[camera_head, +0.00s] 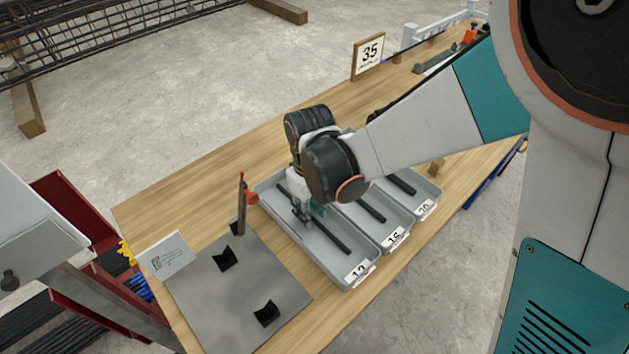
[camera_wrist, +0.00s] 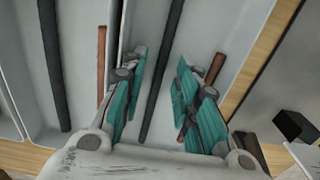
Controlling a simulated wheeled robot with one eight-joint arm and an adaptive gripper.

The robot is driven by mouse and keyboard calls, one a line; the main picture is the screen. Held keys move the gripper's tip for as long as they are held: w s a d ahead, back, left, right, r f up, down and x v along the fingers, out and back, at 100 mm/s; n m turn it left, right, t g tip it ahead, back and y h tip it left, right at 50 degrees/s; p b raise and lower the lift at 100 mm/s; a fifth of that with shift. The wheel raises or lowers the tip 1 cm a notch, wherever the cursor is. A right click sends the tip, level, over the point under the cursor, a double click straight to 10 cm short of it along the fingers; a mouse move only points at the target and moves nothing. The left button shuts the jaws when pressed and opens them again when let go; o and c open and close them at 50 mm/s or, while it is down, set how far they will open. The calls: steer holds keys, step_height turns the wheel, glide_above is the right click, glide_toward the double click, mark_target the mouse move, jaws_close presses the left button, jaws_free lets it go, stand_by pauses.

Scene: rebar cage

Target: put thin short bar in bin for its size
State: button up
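My gripper (camera_head: 302,212) is inside or just above the grey bin labelled 12 (camera_head: 341,279). In the wrist view my gripper (camera_wrist: 162,60) has its teal-padded fingers apart, with nothing held between them. A long dark bar (camera_wrist: 162,75) lies in the bin below the gap. A short rusty-brown bar (camera_wrist: 214,68), apparently the thin short bar, lies tilted in the same bin, partly hidden behind the right finger. Bins labelled 16 (camera_head: 394,238) and 20 (camera_head: 426,209) stand beside it. Another brown bar (camera_wrist: 102,60) and dark bar (camera_wrist: 55,70) lie in the neighbouring bin.
A grey plate (camera_head: 210,290) with black V-shaped rests lies left of the bins, beside an upright post with a red part (camera_head: 247,197).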

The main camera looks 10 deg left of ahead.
step_height(320, 180, up, 13)
steer(key=p, duration=0.9)
steer(key=shift+p, duration=0.3)
